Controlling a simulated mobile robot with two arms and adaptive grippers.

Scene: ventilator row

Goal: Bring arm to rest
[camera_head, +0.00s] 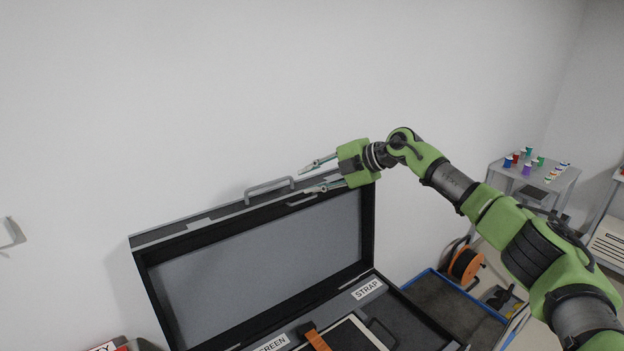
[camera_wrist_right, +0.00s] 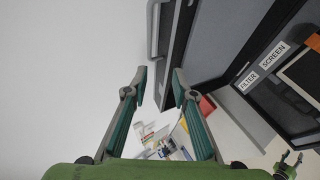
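My right gripper (camera_head: 305,181) is at the top edge of the raised lid of a black case (camera_head: 370,243) in the head view. Its two fingers are apart with nothing between them. The fingers look close to the lid's rim and handle; I cannot tell whether they touch. In the right wrist view the right gripper (camera_wrist_right: 160,82) is also open and empty, with the lid beside it on the right. A small green and dark gripper, seemingly my left one (camera_wrist_right: 290,160), shows at the lower right there, its fingers apart.
The case holds a light-framed panel (camera_head: 340,338) under an orange strap (camera_head: 316,340), with STRAP and SCREEN labels. A blue-edged tray (camera_head: 430,283), an orange reel (camera_head: 466,264) and a small table (camera_head: 548,190) with coloured cups stand right. The white wall behind is clear above the lid.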

